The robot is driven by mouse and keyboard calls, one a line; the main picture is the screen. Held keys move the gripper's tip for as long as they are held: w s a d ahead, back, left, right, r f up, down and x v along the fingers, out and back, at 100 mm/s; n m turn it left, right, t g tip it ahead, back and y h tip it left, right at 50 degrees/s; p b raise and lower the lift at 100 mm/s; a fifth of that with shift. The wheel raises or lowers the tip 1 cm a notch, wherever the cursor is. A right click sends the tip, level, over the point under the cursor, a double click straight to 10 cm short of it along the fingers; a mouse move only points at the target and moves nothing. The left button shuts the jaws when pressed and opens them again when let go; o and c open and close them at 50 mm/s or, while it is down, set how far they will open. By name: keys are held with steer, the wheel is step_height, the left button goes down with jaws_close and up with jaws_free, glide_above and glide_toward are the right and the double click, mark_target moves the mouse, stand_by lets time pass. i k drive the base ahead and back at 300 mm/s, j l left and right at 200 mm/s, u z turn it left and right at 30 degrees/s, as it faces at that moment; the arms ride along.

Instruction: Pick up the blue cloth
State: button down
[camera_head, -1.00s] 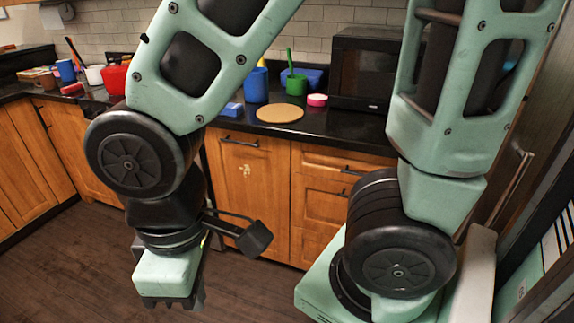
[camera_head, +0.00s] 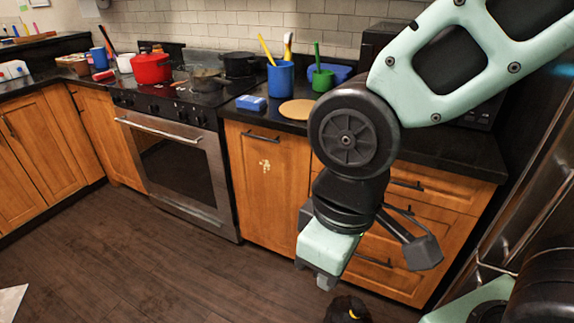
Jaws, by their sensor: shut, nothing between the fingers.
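I cannot make out a blue cloth for certain. A small blue block-like item (camera_head: 251,103) lies on the dark counter beside the stove; its material is unclear. A blue shape (camera_head: 340,73) also shows partly behind the green cup, and I cannot tell what it is. My gripper (camera_head: 325,283) hangs low in front of the wooden cabinets, pointing down. It is shut and holds nothing. It is well below the counter top and away from both blue things.
A blue cup with utensils (camera_head: 281,79), a green cup (camera_head: 322,79) and a round tan board (camera_head: 297,109) stand on the counter. A red pot (camera_head: 151,68) and a dark pan (camera_head: 207,80) are on the stove (camera_head: 182,165).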

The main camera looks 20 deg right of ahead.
mark_target(245, 102)
steer(key=i, duration=0.5)
steer(key=k+u, duration=0.3)
steer(key=k+j+u, duration=0.1)
steer(key=u, duration=0.2)
steer(key=i+u, duration=0.2)
steer(key=i, duration=1.05)
steer(key=i+j+z, duration=0.15)
steer(key=i+z, duration=0.35)
steer(key=i+j+z, duration=0.25)
steer(key=i+z, duration=0.2)
steer(key=z, duration=0.25)
